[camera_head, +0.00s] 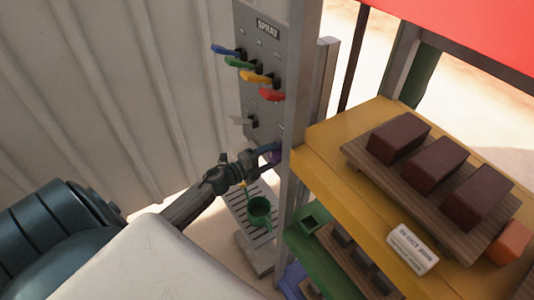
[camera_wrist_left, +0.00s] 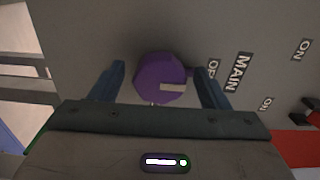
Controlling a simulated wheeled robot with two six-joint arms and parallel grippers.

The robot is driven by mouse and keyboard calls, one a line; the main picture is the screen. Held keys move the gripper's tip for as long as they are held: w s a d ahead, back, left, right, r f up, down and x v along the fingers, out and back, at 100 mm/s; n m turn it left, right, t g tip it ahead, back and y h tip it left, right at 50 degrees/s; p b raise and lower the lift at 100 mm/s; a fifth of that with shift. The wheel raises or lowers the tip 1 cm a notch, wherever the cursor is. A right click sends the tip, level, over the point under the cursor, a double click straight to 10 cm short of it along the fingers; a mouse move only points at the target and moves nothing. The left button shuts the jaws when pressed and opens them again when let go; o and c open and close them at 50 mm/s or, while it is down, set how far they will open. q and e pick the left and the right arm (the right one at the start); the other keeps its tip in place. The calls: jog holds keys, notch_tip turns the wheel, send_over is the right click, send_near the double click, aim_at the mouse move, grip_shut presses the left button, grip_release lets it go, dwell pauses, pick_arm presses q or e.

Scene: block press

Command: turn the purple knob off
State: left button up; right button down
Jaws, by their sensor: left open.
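The purple knob (camera_wrist_left: 160,78) is on a grey panel, with a pale mark on its face pointing right in the left wrist view. My left gripper (camera_wrist_left: 160,85) is open, with one blue finger on each side of the knob. I cannot tell whether the fingers touch it. My right gripper is not in view.
The grey SPRAY panel (camera_head: 246,110) carries blue, green, yellow and red levers above my gripper. A green watering can (camera_head: 260,210) stands on a grate below. A yellow shelf (camera_head: 325,160) with dark blocks on a wooden board is close on the right.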

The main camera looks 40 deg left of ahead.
pick_arm(q)
jog(key=b+v, duration=0.4)
jog(key=v, duration=0.6)
jog(key=shift+s, duration=0.4)
jog(key=shift+a+f, duration=0.1)
